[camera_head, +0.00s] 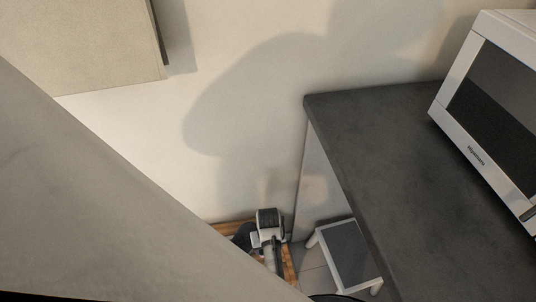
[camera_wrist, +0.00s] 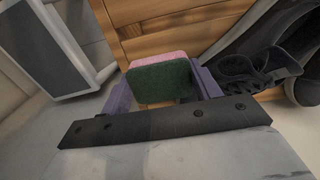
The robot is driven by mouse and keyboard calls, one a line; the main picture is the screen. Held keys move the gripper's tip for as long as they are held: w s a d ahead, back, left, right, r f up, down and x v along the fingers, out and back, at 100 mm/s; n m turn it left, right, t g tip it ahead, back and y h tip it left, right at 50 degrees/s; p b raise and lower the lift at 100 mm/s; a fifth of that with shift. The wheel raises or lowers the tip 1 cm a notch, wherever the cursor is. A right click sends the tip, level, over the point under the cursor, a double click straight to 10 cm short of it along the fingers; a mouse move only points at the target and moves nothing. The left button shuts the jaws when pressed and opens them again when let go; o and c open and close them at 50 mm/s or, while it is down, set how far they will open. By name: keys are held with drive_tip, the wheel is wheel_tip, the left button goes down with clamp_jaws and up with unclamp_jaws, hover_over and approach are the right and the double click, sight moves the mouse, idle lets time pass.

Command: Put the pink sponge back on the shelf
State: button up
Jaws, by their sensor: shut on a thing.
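The sponge (camera_wrist: 160,82) shows in the wrist view, with a pink edge on top and a dark green face toward the camera. My gripper (camera_wrist: 163,90) is shut on it, with one purple finger at each side. The wooden slatted shelf (camera_wrist: 170,32) is just beyond the sponge; whether they touch I cannot tell. In the head view, my gripper's end of the arm (camera_head: 268,222) is low, beside the wooden shelf (camera_head: 222,228), which is mostly hidden there. The sponge cannot be made out in the head view.
Dark shoes (camera_wrist: 245,72) are close right of the sponge. A step stool (camera_head: 350,255) stands on the floor to the right, also in the wrist view (camera_wrist: 62,48). A dark counter (camera_head: 400,150) with a microwave (camera_head: 490,105) is at right. A beige cabinet (camera_head: 80,40) hangs upper left.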

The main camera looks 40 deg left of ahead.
drive_tip(key=shift+f, duration=2.9)
drive_tip(key=shift+f+b, duration=0.1)
drive_tip(key=shift+b, duration=0.2)
drive_tip(key=o, duration=0.9)
wheel_tip(320, 180, up, 12)
drive_tip(key=shift+r+p, duration=0.15)
drive_tip(key=shift+p, duration=0.4)
